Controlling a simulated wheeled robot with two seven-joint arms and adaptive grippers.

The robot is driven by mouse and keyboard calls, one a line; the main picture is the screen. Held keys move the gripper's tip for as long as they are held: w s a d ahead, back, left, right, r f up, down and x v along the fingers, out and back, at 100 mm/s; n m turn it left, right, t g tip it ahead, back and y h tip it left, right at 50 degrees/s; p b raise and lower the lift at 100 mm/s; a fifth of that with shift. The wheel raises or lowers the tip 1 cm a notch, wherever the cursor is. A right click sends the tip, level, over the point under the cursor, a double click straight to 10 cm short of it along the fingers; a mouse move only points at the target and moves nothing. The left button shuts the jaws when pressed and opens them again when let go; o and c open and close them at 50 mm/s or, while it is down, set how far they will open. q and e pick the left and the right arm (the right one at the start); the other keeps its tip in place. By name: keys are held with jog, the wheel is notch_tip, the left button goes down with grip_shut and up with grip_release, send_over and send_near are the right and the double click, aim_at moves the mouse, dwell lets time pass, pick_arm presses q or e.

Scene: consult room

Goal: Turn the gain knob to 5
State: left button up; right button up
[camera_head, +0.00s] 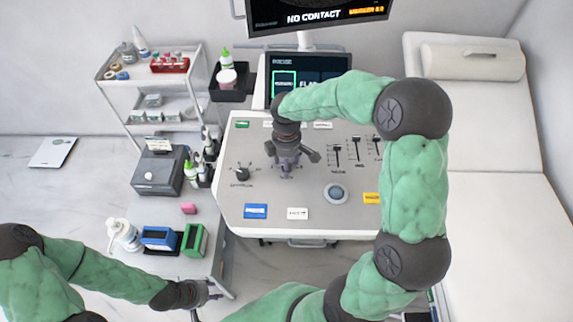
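The sloped console (262,205) carries the controls. A dark knob (242,173) with tick marks and a label too small to read stands on its left part. My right gripper (287,168) points down onto the console just right of that knob, among similar tick marks. It hides whatever control is beneath it, so I cannot tell which one is the gain knob, nor any setting. Whether its fingers are closed on something is not clear. My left gripper (212,291) is low at the left, beside the side table's front edge, its fingers apart and empty.
Sliders (337,153) and a round trackball (336,194) lie right of my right gripper. A monitor (318,15) reading "NO CONTACT" hangs above. A side table (198,268) with bottles and boxes is left, an exam bed (490,190) right.

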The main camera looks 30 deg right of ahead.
jog(key=shift+f, duration=0.15)
grip_shut()
